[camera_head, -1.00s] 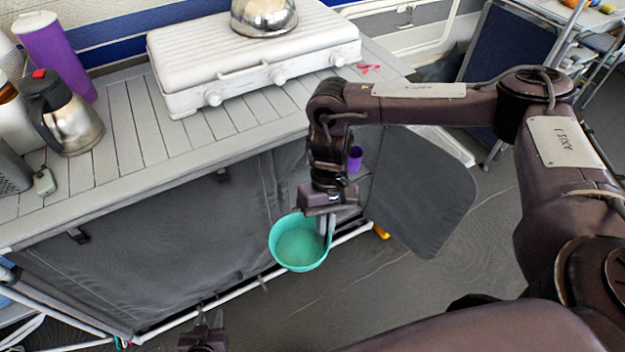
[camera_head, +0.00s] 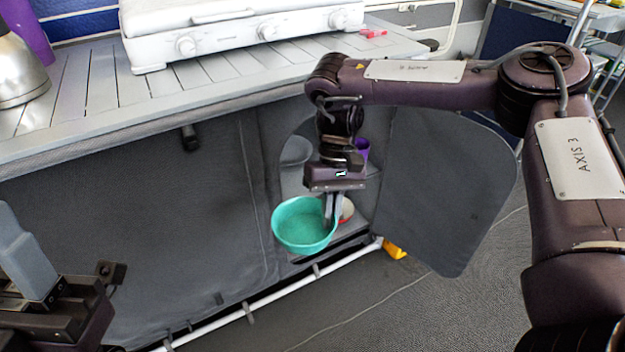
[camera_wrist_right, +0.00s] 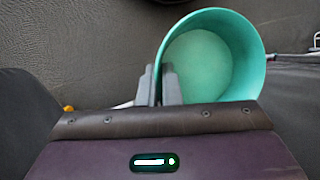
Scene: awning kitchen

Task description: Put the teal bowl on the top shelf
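The teal bowl (camera_head: 300,228) hangs upright in front of the open cabinet, held by its right rim. My right gripper (camera_head: 331,208) is shut on that rim. In the right wrist view, the fingers (camera_wrist_right: 160,86) pinch the left rim of the bowl (camera_wrist_right: 212,60), which looks empty. The cabinet's upper shelf (camera_head: 292,184) shows partly behind my right arm. A purple cup (camera_head: 361,150) stands in the cabinet beside the arm. My left gripper (camera_head: 60,285) is cut off at the lower left, and its opening is unclear.
The open grey door flap (camera_head: 445,190) stands right of the cabinet opening. A red and white object (camera_head: 346,210) sits low inside, behind the gripper. A white stove (camera_head: 240,35) is on the slatted counter (camera_head: 210,75) above. A white rail (camera_head: 290,292) runs along the bottom.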

